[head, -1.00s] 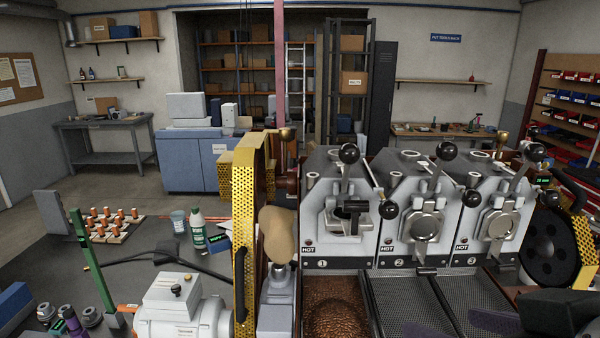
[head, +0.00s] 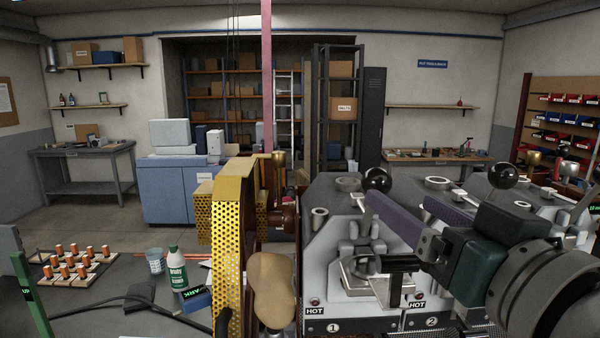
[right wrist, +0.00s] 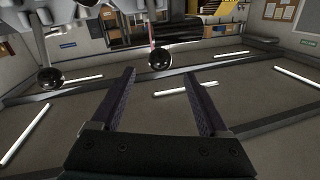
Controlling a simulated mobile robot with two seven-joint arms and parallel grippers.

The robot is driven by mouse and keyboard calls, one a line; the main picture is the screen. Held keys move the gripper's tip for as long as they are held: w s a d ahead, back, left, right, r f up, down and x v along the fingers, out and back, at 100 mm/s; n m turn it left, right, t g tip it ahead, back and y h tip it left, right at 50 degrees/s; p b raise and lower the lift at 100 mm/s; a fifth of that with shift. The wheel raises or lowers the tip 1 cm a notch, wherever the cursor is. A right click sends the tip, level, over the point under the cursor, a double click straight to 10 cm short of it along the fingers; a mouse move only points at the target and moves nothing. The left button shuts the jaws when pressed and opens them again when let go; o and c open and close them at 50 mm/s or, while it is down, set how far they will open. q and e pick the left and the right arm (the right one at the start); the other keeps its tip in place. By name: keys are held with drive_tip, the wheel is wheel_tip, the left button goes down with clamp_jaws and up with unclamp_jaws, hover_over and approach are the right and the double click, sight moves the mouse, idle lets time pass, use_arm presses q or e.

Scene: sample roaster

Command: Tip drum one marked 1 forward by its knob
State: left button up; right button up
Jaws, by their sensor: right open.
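Drum one (head: 330,255), a grey housing marked 1, stands in the lower middle of the head view. Its lever ends in a black ball knob (head: 377,179). My right gripper (head: 399,196) reaches in from the right with its two purple-grey fingers open. One fingertip shows just below and right of the knob; I cannot tell if they touch. In the right wrist view, a black ball knob, apparently drum one's (right wrist: 160,57), shows between and beyond the open fingertips (right wrist: 160,74). Nothing is held. My left gripper is not in view.
Drum two's knob (head: 503,174) rises behind my right arm; much of that drum is hidden. A green-white bottle (head: 177,270) is on the bench.

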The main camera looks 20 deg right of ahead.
sight(385, 187)
drive_tip(key=w+p, duration=0.2)
drive_tip(key=w, duration=0.5)
drive_tip(key=shift+w+d+r, duration=0.1)
drive_tip(key=shift+w, duration=0.15)
drive_tip(key=shift+w+p, duration=0.35)
drive_tip(key=shift+w, duration=0.1)
clamp_jaws()
idle(0.8)
